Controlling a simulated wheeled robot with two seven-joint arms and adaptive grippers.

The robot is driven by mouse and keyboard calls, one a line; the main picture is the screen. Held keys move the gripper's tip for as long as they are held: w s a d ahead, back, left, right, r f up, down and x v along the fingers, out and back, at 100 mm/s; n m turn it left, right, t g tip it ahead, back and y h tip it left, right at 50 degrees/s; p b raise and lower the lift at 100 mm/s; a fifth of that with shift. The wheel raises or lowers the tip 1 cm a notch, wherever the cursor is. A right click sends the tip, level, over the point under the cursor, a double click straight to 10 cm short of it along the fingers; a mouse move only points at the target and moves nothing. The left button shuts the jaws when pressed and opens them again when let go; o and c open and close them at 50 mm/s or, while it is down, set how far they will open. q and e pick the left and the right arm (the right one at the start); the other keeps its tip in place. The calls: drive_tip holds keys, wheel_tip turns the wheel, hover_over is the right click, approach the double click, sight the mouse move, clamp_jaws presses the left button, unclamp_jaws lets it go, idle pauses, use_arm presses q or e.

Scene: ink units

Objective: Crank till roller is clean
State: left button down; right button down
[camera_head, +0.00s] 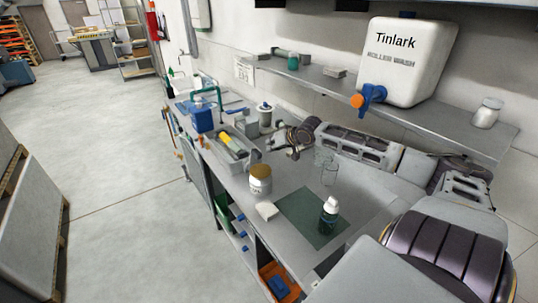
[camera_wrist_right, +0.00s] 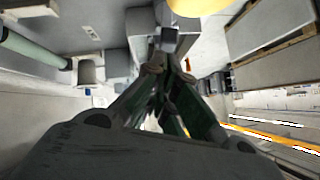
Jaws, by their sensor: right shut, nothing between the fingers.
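In the head view an ink unit (camera_head: 231,156), a grey open tray, stands on the bench with a yellow roller (camera_head: 224,138) across it. My right arm reaches in from the right. My right gripper (camera_head: 276,149) is just right of the unit, apart from the yellow roller. In the right wrist view its fingers (camera_wrist_right: 158,75) are together, with nothing seen held. A small dark grey block (camera_wrist_right: 169,36) shows just beyond the fingertips; I cannot tell whether they touch it. I cannot make out the crank clearly. My left gripper is not in view.
A jar with a tan lid (camera_head: 260,180), a white block (camera_head: 266,211) and a green bottle (camera_head: 328,216) on a dark green mat (camera_head: 300,222) stand nearer. A blue container (camera_head: 202,117) is beyond the unit. A shelf (camera_head: 425,120) with a white Tinlark tank (camera_head: 408,62) overhangs the bench.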

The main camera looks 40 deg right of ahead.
drive_tip(key=d+f+m+t+p, duration=0.1)
drive_tip(key=d+f+m+t, duration=0.4)
drive_tip(key=m, duration=0.3)
drive_tip(key=s+d+f+m+t+y+p, duration=0.1)
drive_tip(key=s+d+f+m+t+y, duration=0.1)
drive_tip(key=s+m, duration=0.4)
wheel_tip(320, 180, down, 2)
drive_tip(key=shift+d+f+t, duration=0.25)
drive_tip(key=shift+d+t, duration=0.15)
drive_tip(key=shift+t, duration=0.1)
idle(0.3)
drive_tip(key=shift+w, duration=0.2)
idle(0.3)
